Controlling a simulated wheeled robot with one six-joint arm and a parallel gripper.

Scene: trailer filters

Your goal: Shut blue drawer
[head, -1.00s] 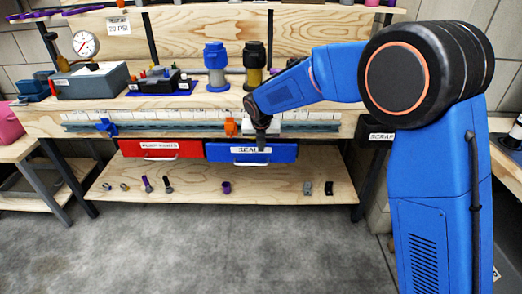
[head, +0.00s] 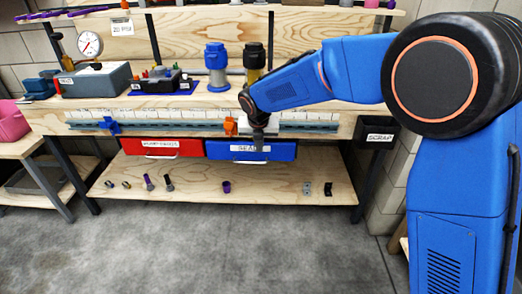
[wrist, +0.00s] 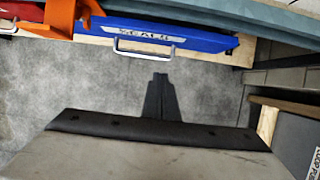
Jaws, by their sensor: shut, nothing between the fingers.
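The blue drawer (head: 222,150) hangs under the workbench, right of the red drawer, with a white "SEALS" label and a pale handle (head: 250,161) on its front. It reaches slightly lower in the picture than the red drawer; how far it stands out is hard to judge. In the wrist view the blue drawer (wrist: 205,42) and its handle (wrist: 143,50) lie at the top, beyond the fingertips. My gripper (head: 258,146) is shut and empty, in front of the drawer and overlapping its label in the head view. In the wrist view my gripper (wrist: 158,82) points at the drawer, apparently without touching it.
The red drawer (head: 162,147) is to the left. An orange clip (head: 230,126) and a blue clip (head: 111,125) sit on the rail above. A scrap bin (head: 377,132) hangs at the right. The lower shelf (head: 280,187) holds small parts. Floor in front is clear.

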